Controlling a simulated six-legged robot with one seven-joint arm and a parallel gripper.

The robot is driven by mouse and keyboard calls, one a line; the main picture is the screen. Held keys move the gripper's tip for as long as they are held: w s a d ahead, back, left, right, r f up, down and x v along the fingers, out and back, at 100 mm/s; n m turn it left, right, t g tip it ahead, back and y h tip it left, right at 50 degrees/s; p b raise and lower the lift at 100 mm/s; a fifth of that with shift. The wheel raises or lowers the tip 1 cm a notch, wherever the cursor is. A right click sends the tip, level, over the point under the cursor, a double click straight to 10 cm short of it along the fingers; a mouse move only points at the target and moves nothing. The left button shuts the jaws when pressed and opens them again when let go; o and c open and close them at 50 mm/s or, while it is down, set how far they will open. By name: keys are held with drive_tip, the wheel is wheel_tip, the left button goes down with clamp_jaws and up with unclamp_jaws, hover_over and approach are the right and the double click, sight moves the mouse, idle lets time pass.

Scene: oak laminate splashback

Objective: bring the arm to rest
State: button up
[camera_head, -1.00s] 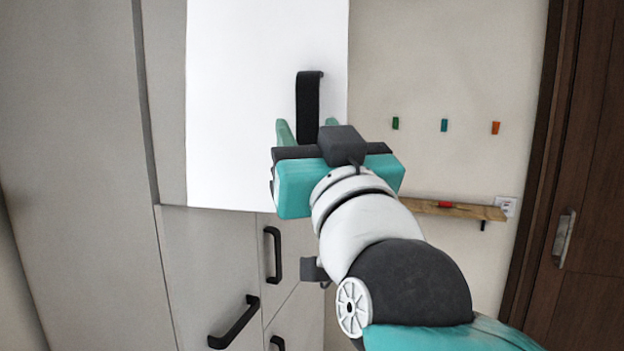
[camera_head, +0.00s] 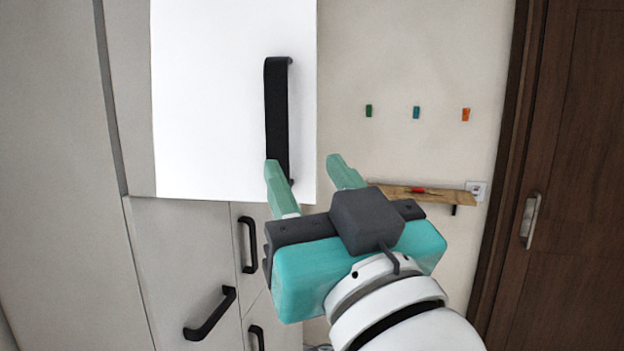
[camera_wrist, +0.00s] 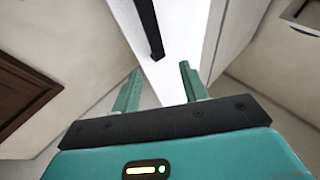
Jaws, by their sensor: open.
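My gripper (camera_head: 308,166) is open, with two green fingers spread apart and nothing seen between them. In the head view it is in front of the lower right part of a white cabinet door (camera_head: 205,100). The left fingertip overlaps the lower end of the door's black handle (camera_head: 277,115) in the picture; I cannot tell whether they touch. In the wrist view the open gripper (camera_wrist: 160,72) shows both fingers, with the black handle (camera_wrist: 149,25) above and between them.
Grey lower cupboards with black handles (camera_head: 248,245) stand below the white door. A wooden shelf (camera_head: 440,196) with a red item is on the wall to the right, under several coloured hooks (camera_head: 416,112). A brown door (camera_head: 570,180) is at far right.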

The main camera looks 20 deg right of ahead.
drive_tip(key=w+f+g+y, duration=0.1)
drive_tip(key=w+f+g, duration=0.3)
drive_tip(key=f, duration=0.6)
drive_tip(key=w+f+g, duration=0.4)
drive_tip(key=f+g, duration=0.1)
drive_tip(key=f, duration=0.5)
drive_tip(key=s+d+f+g, duration=0.1)
drive_tip(key=f+g, duration=0.3)
drive_tip(key=f, duration=0.4)
drive_tip(key=s+f+g, duration=0.3)
drive_tip(key=f, duration=0.5)
drive_tip(key=shift+s+d+g, duration=0.2)
drive_tip(key=shift+d+g, duration=0.2)
drive_tip(key=shift+a, duration=0.1)
